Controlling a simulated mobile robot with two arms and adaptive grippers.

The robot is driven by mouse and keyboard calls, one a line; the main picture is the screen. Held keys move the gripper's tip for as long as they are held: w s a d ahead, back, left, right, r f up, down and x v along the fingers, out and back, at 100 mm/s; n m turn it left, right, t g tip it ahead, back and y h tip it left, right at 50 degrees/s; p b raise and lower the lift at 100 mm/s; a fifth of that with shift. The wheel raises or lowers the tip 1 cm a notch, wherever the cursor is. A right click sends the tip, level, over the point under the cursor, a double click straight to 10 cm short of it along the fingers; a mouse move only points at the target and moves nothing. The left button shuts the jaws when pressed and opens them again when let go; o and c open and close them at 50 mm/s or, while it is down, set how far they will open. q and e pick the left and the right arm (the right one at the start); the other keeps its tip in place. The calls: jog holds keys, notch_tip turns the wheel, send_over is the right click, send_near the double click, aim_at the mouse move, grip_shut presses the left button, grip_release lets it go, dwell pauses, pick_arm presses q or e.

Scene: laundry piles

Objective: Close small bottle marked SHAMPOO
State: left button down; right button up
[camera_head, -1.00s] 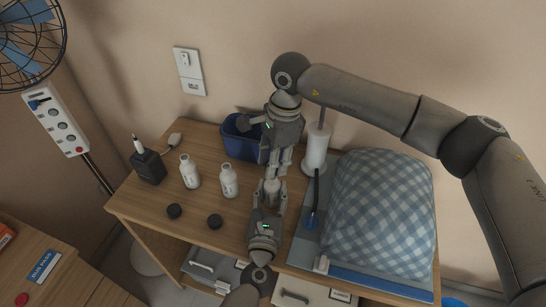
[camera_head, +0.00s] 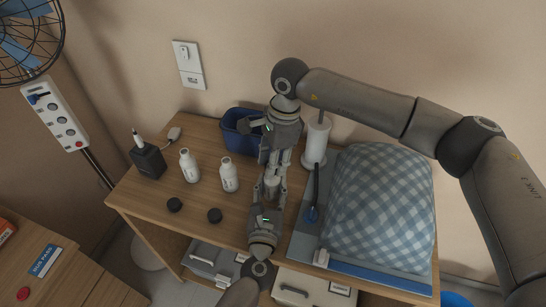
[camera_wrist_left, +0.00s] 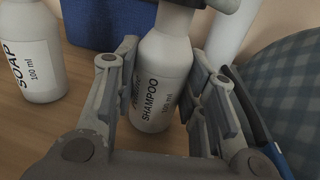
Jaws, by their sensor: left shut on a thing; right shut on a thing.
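The small white bottle marked SHAMPOO (camera_wrist_left: 160,85) stands upright between the fingers of my left gripper (camera_head: 272,189), which is shut on its body. In the head view the bottle (camera_head: 272,181) is mostly covered by both grippers. My right gripper (camera_head: 277,165) comes from the far side, right over the bottle's top, and is shut. Its fingertips show as dark grey parts at the top edge of the left wrist view. What it grips, apparently the bottle's cap, is hidden; I cannot tell whether it touches the neck.
Two white bottles (camera_head: 189,166) (camera_head: 229,175) stand left of the grippers, one marked SOAP (camera_wrist_left: 35,60). Two black caps (camera_head: 175,204) (camera_head: 214,215) lie before them. A blue bin (camera_head: 238,137), white roll (camera_head: 316,143) and checked cushion (camera_head: 380,205) stand close around.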

jog(key=shift+f, duration=0.6)
dwell(0.5)
